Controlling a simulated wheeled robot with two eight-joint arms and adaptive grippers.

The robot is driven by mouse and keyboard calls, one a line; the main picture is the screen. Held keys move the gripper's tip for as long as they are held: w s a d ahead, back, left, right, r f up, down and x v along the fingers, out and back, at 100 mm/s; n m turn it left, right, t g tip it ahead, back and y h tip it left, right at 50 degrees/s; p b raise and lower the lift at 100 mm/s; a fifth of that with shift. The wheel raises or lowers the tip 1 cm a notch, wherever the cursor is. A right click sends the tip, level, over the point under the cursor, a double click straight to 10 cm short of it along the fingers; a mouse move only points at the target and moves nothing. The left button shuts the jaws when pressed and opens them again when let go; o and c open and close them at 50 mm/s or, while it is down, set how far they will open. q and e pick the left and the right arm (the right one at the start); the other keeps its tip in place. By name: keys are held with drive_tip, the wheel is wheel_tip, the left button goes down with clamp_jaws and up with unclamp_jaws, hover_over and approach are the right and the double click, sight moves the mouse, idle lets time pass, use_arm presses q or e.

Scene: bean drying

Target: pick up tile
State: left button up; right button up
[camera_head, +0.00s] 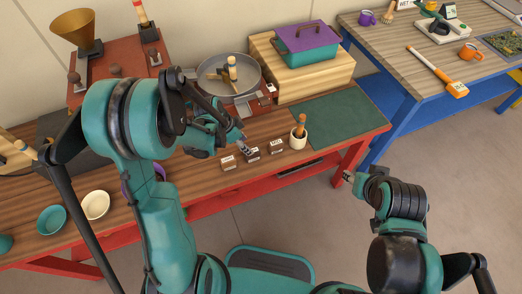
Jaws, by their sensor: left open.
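Small brown tiles with pale labels stand in a row near the front edge of the wooden table: a left one (229,163), a middle one (253,154) and a right one (276,147). My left gripper (243,146) is open, with its fingertips just above and behind the middle and left tiles. I cannot tell whether it touches one. The gripper partly hides the table behind the row. My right gripper (349,178) is off the table's right front side, over the floor, small and apart from the tiles. Its jaws are too small to read.
A white cup (298,139) with a brown-handled tool stands right of the tiles, beside a green mat (335,118). A grey round pan (238,95) and a wooden box (318,82) with a purple-teal container (308,50) are behind. Bowls (95,205) sit at left.

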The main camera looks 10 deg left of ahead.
use_arm(q)
drive_tip(key=b+x, duration=0.1)
drive_tip(key=x, duration=0.2)
drive_tip(key=shift+s, duration=0.1)
drive_tip(key=b+x, duration=0.2)
drive_tip(key=x, duration=0.3)
drive_tip(key=shift+a+f+b, duration=0.15)
drive_tip(key=shift+f+b, duration=0.05)
drive_tip(key=shift+b, duration=0.1)
drive_tip(key=shift+r, duration=0.1)
clamp_jaws()
